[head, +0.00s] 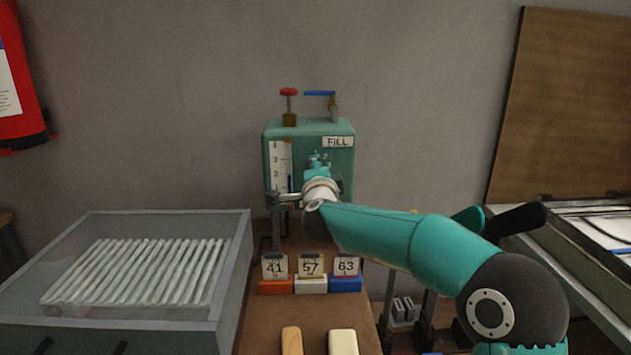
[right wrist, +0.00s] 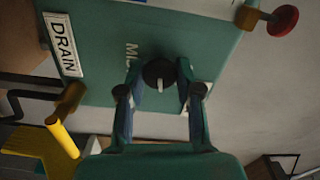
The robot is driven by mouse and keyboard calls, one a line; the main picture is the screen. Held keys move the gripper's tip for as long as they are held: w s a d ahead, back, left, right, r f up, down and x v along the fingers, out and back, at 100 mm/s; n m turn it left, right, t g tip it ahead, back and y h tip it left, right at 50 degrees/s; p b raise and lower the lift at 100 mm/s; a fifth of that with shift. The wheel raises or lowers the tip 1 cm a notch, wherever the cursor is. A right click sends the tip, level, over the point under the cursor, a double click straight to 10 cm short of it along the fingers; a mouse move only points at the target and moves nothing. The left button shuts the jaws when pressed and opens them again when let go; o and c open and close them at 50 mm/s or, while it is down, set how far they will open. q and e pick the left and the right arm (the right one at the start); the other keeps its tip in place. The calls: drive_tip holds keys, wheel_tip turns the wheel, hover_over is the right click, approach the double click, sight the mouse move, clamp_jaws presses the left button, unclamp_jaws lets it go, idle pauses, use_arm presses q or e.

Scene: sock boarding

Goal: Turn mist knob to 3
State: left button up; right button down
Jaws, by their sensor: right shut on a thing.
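The mist knob (right wrist: 158,69) is a round black knob with a white pointer mark, on the face of the green tank (right wrist: 222,42), beside a partly visible label beginning "MI". My right gripper (right wrist: 160,80) has its two fingers closed on opposite sides of the knob. In the head view the tank (head: 270,133) stands against the wall, and my right arm reaches to its front, where the gripper (head: 318,163) and wrist cover the knob. The knob's scale numbers cannot be read. My left gripper is not in view.
The tank carries a red valve (head: 289,92), a blue lever (head: 319,93), a scale strip and a FILL label (head: 338,142). A yellow handle (right wrist: 62,138) is near the DRAIN label (right wrist: 62,45). Cards numbered 41, 57 and 63 stand below. A grey tray (head: 232,270) is left.

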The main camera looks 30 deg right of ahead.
drive_tip(key=shift+f+m+b, duration=0.2)
drive_tip(key=shift+m+b, duration=0.45)
drive_tip(key=shift+m, duration=0.45)
drive_tip(key=c, duration=0.8)
unclamp_jaws()
drive_tip(key=shift+d, duration=0.1)
drive_tip(key=shift+r, duration=0.1)
drive_tip(key=v, duration=1.2)
drive_tip(key=shift+w, duration=0.1)
